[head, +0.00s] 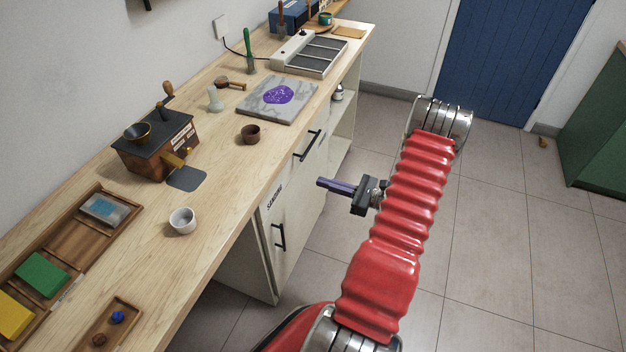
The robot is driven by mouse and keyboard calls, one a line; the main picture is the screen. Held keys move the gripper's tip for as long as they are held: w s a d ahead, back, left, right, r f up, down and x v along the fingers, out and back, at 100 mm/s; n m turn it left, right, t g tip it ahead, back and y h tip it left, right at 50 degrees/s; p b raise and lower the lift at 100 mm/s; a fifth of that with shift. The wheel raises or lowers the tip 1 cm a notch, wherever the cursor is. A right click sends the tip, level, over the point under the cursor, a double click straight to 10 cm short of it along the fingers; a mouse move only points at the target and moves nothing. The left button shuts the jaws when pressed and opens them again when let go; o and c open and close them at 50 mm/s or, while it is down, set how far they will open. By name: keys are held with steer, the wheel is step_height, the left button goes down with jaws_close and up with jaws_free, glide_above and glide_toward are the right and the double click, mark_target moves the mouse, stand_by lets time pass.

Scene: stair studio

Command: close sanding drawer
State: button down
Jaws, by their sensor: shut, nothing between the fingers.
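A pale cabinet under the wooden worktop has a drawer front (292,171) marked with a word that reads as SANDING. A dark bar handle (307,146) sits on this front. The front stands close under the worktop edge, and I cannot tell whether it is fully in or slightly out. My gripper (321,182) is shut and empty. Its fingers point left toward the cabinet, to the right of and below the handle in the picture. I cannot tell whether the fingertips touch the front.
A lower door with a dark handle (279,236) is beneath the drawer. The worktop (219,170) holds a grinder (155,148), a white cup (183,220), a brown cup (251,134) and a marble slab (292,108). Tiled floor (490,230) is open to the right.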

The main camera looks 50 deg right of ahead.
steer(key=shift+v, duration=1.4)
steer(key=s+a+f+n+g+y, duration=0.2)
steer(key=s+a+f+n+g, duration=0.15)
steer(key=a, duration=0.25)
steer(key=s+a+r+n+g+y, duration=0.2)
steer(key=a+r+n+g, duration=0.3)
steer(key=a+n+g, duration=0.4)
steer(key=s+a+r+n+t+h, duration=0.1)
steer(key=a+r+n+h, duration=0.9)
steer(key=a+r+n, duration=0.9)
steer(key=a+r, duration=0.6)
steer(key=r, duration=0.3)
steer(key=shift+s+r, duration=0.25)
steer(key=shift+r, duration=0.1)
